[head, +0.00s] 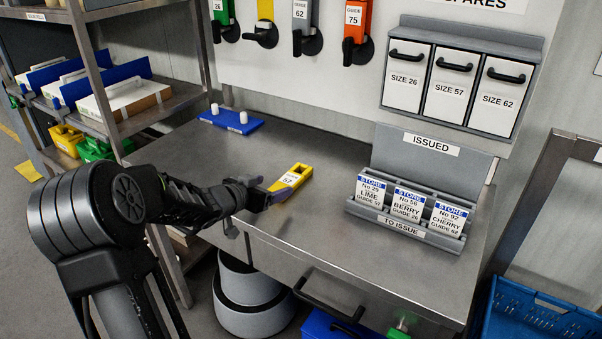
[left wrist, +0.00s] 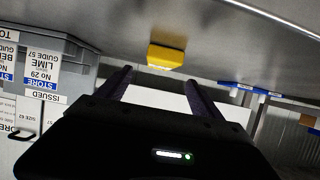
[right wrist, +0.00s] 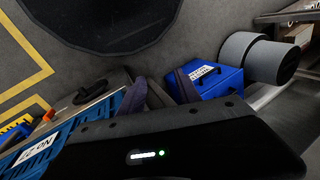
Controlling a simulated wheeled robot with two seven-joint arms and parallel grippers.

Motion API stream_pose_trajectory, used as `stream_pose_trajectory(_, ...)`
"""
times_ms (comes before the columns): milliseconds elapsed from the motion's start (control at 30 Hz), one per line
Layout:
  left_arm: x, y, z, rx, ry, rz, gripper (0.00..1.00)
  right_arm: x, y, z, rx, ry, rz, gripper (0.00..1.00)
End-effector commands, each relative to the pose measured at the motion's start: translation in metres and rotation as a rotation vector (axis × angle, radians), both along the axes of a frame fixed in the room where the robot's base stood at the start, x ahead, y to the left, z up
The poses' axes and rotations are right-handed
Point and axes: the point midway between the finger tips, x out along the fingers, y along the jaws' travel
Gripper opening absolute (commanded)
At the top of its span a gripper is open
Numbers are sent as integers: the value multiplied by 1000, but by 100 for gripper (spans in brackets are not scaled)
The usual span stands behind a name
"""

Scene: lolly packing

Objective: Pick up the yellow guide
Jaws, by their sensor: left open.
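The yellow guide (head: 292,178), its white label reading 57, lies on the steel bench near the front edge. My left gripper (head: 264,193) is low over the bench edge, just left of the guide and close to its near end. In the left wrist view the guide (left wrist: 166,56) is ahead of the spread fingers (left wrist: 159,80), with nothing between them. I cannot tell whether a finger touches it. My right gripper (right wrist: 163,83) shows only in the right wrist view, apart-fingered and empty, pointing toward the floor area by a blue box.
A grey card holder (head: 385,222) with three store cards stands right of the guide. Other guides, including a yellow one (head: 265,10), hang on the wall. The bench middle is clear.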

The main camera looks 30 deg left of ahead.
Motion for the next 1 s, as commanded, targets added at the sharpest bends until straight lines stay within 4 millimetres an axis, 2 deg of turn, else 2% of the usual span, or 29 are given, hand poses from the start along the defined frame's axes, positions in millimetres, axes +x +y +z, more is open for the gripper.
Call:
stream_pose_trajectory(400,0,0,0,0,0,1,76,-1,0,0,0,2,1,40)
stream_pose_trajectory(700,23,1,-10,0,1,1,76,-1,0,-2,0,1,0,40)
stream_pose_trajectory(1000,25,1,-11,0,0,1,76,-1,0,-1,0,1,0,40)
